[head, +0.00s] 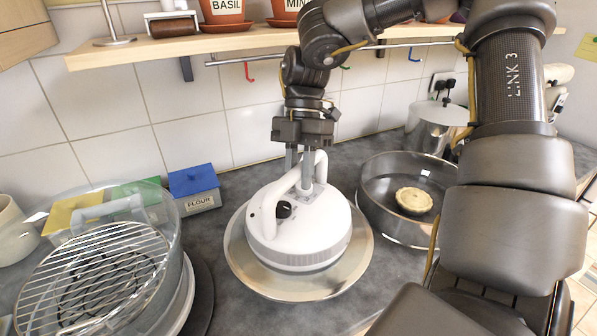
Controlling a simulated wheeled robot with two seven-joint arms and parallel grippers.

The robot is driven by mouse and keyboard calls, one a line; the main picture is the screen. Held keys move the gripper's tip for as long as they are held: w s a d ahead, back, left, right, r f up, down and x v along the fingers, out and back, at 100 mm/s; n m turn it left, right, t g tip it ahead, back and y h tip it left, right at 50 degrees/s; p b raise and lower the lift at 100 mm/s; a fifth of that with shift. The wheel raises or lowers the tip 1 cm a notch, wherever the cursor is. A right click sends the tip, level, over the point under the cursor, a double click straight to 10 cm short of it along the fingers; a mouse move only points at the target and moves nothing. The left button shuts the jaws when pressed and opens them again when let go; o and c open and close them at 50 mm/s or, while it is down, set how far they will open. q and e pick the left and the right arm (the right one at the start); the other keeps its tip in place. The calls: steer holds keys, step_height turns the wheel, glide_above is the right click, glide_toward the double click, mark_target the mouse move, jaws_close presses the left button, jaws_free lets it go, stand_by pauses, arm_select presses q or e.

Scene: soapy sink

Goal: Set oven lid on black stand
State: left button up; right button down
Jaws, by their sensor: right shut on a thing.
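The oven lid (300,238) is a round white unit with a loop handle, a black knob and a wide, shiny beige rim. It is near the middle of the head view, roughly level. My right gripper (306,170) comes down from above and is shut on the lid's handle. I cannot tell whether the rim rests on something or hangs just above the worktop. No black stand shows clearly; the lid hides what is under it. A dark round edge (203,300) shows beside the white base at the left. My left gripper is out of view.
A clear bowl with a wire rack (103,272) stands at the left. A blue flour box (195,190) and a steel pot (437,125) stand behind. A wooden shelf (240,40) overhangs the back.

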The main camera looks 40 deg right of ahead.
steer(key=c, duration=1.2)
jaws_free()
steer(key=shift+a, duration=0.1)
steer(key=shift+o, duration=0.2)
steer(key=shift+f, duration=0.1)
steer(key=v, duration=0.6)
steer(key=shift+r, duration=0.25)
steer(key=p+v, duration=0.2)
steer(key=v, duration=0.2)
steer(key=shift+w+r+p, duration=0.1)
steer(key=shift+r+p, duration=0.15)
steer(key=shift+p, duration=0.1)
